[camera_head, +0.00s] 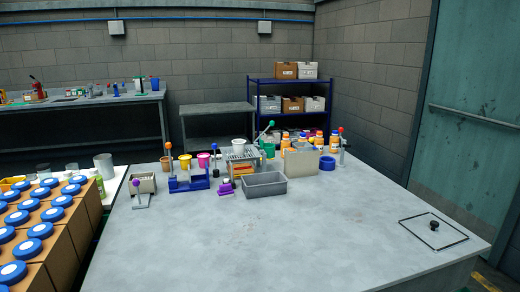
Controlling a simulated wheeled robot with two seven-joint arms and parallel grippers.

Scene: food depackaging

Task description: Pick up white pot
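A small white pot (239,143) appears in the head view near the back middle of the grey table (290,235). It seems to sit on or just behind a metal slatted rack (240,154); I cannot tell which. Neither of my grippers is in view.
A grey open bin (265,185) stands in front of the rack. Blue and purple lever devices (189,182) are left of it, with a yellow pot (185,161) behind. A beige box (301,163) and orange bottles stand right.

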